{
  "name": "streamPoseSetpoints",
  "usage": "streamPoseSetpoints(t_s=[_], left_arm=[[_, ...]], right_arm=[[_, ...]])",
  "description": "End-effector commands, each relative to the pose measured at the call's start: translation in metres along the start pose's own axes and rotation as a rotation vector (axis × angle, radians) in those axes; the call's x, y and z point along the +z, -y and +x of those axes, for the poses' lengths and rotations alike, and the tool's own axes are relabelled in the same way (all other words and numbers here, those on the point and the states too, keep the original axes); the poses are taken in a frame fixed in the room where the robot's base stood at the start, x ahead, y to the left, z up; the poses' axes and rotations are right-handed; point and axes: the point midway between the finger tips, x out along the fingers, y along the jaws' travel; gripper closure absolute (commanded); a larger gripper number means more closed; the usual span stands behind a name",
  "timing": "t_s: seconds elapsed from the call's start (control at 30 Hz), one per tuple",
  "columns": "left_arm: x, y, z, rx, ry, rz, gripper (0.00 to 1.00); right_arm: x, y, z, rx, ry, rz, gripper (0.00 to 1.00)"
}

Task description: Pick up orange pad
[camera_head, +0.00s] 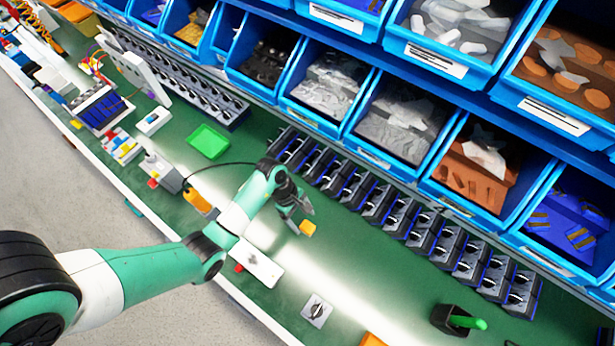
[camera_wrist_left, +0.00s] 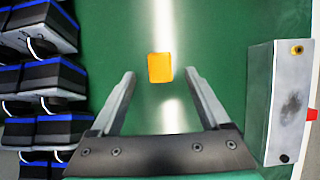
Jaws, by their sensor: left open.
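The orange pad (camera_head: 307,228) is a small yellow-orange block on the green bench top. In the left wrist view the pad (camera_wrist_left: 160,67) lies between and a little beyond my two open fingers, touching neither. My left gripper (camera_head: 298,212) is open and empty, with its fingertips close to the pad in the head view. In the left wrist view the left gripper (camera_wrist_left: 162,76) has its fingers spread wide on both sides of the pad. My right gripper is not in view.
Rows of black rotary switches (camera_head: 390,213) stand behind the pad. A grey box (camera_wrist_left: 281,100) is at the right in the wrist view. A bright green tray (camera_head: 208,141) lies to the left. Blue bins (camera_head: 407,110) line the back. Bare bench surrounds the pad.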

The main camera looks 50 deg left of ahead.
Motion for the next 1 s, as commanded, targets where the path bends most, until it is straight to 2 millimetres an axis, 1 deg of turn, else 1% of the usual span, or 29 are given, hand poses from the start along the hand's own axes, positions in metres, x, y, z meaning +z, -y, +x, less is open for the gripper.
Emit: streamPoseSetpoints(t_s=[0.03, 0.1, 0.2, 0.27, 0.47, 0.57, 0.6, 0.77, 0.9, 0.93, 1.0], left_arm=[[-0.003, 0.001, 0.014, -0.003, 0.000, 0.001, 0.20], [-0.005, 0.001, 0.027, -0.003, 0.000, 0.001, 0.20], [-0.004, 0.001, 0.039, -0.003, -0.001, 0.001, 0.20], [-0.004, 0.001, 0.042, -0.001, -0.001, 0.001, 0.20], [-0.003, 0.000, 0.041, 0.001, -0.001, 0.000, 0.20], [-0.003, 0.000, 0.041, 0.001, -0.001, 0.000, 0.36], [-0.003, 0.000, 0.041, 0.001, -0.001, 0.000, 0.43], [-0.003, 0.000, 0.041, 0.000, -0.001, 0.000, 0.72], [-0.003, 0.000, 0.041, 0.000, -0.001, 0.000, 0.97], [-0.003, 0.000, 0.041, 0.000, -0.001, 0.000, 1.00], [-0.003, 0.000, 0.041, 0.000, -0.001, 0.000, 1.00]], right_arm=[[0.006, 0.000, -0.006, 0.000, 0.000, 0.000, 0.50], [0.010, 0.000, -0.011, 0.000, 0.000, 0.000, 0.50], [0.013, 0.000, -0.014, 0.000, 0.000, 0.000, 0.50], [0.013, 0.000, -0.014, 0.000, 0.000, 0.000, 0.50], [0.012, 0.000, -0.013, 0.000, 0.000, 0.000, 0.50], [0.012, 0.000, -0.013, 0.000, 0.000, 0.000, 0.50], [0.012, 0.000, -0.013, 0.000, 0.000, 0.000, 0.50], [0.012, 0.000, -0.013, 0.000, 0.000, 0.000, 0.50], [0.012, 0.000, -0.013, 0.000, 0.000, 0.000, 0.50], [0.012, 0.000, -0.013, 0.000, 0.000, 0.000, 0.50], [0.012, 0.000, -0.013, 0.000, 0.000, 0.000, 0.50]])
